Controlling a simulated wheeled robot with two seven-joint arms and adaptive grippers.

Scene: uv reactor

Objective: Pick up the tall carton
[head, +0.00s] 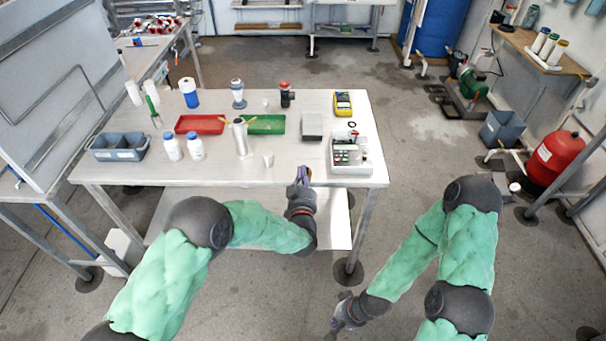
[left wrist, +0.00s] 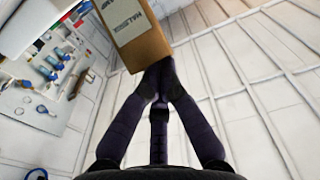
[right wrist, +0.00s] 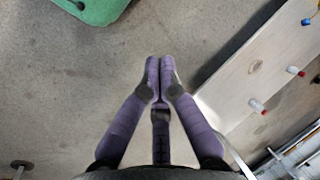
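A brown carton (left wrist: 137,32) with a pale printed label shows at the top of the left wrist view. It is tilted in the picture and cut off by the top edge. I cannot pick it out for certain in the head view. My left gripper (head: 303,174) is at the table's front edge. In the left wrist view its fingertips (left wrist: 160,76) are together, just below the carton's near edge, with nothing seen between them. I cannot tell whether they touch the carton. My right gripper (head: 337,324) hangs low over the floor; its fingertips (right wrist: 160,66) are together and empty.
The white table (head: 290,178) holds a grey box (head: 312,125), a reagent rack (head: 350,152), a metal cylinder (head: 240,138), red (head: 200,124) and green (head: 264,124) trays, a grey bin (head: 118,147) and several bottles. A red tank (head: 555,155) stands right. The floor right of the table is partly clear.

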